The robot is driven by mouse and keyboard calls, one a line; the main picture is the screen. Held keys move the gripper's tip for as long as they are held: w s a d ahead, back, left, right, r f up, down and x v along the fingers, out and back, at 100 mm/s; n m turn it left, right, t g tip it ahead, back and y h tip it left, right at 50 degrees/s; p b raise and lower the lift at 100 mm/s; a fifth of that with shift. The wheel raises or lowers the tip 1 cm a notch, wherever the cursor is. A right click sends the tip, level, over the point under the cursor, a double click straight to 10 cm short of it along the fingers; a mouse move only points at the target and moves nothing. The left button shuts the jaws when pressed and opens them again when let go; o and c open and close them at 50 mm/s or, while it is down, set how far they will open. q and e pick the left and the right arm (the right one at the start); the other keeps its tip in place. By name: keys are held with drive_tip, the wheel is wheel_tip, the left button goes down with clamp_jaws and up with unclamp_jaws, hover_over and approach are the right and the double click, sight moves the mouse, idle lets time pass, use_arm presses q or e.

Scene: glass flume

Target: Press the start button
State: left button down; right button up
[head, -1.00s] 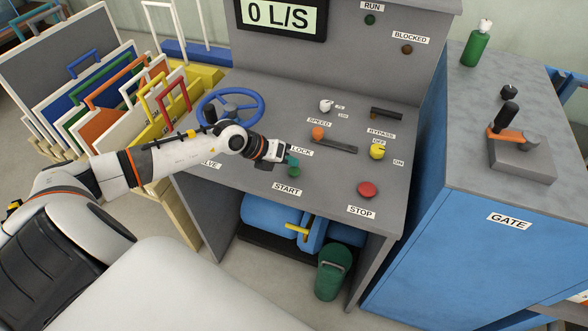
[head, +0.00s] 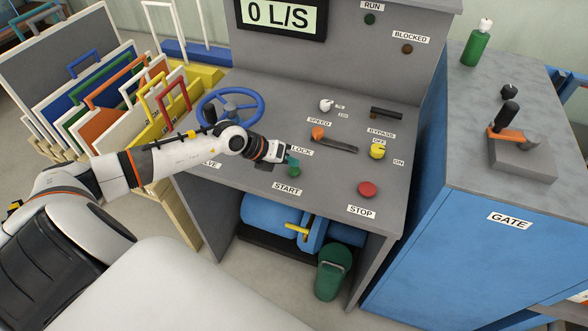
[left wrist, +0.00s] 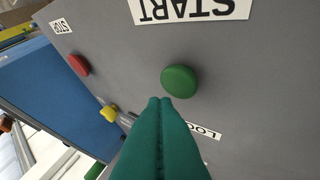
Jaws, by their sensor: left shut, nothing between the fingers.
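The green start button (head: 294,171) is a round cap on the grey sloping panel, just above the START label (head: 287,189). In the left wrist view the button (left wrist: 179,81) shows whole, beside the fingertips, with the upside-down START label (left wrist: 192,8) beyond it. My left gripper (head: 293,160) has teal fingers, shut and empty, right by the button on its far side in the head view. In the left wrist view the closed fingertips (left wrist: 160,100) are close to the button's edge; I cannot tell if they touch it. My right gripper is not in view.
The red stop button (head: 367,189) and yellow bypass knob (head: 377,152) are to the right on the panel. The orange-ended speed lever (head: 318,133) is near my gripper. A blue handwheel (head: 230,108) lies behind my left arm. The display (head: 281,16) reads 0 L/S.

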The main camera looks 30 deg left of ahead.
sight(290, 171)
use_arm(q)
drive_tip(key=shift+f, duration=0.25)
drive_tip(key=shift+f+b, duration=0.35)
drive_tip(key=shift+f, duration=0.2)
idle(0.6)
drive_tip(key=shift+r, duration=0.1)
drive_tip(key=shift+r+p, duration=0.9)
drive_tip(key=shift+p, duration=0.05)
wheel_tip(290, 171, up, 6)
drive_tip(key=p, duration=0.5)
drive_tip(key=shift+p, duration=0.3)
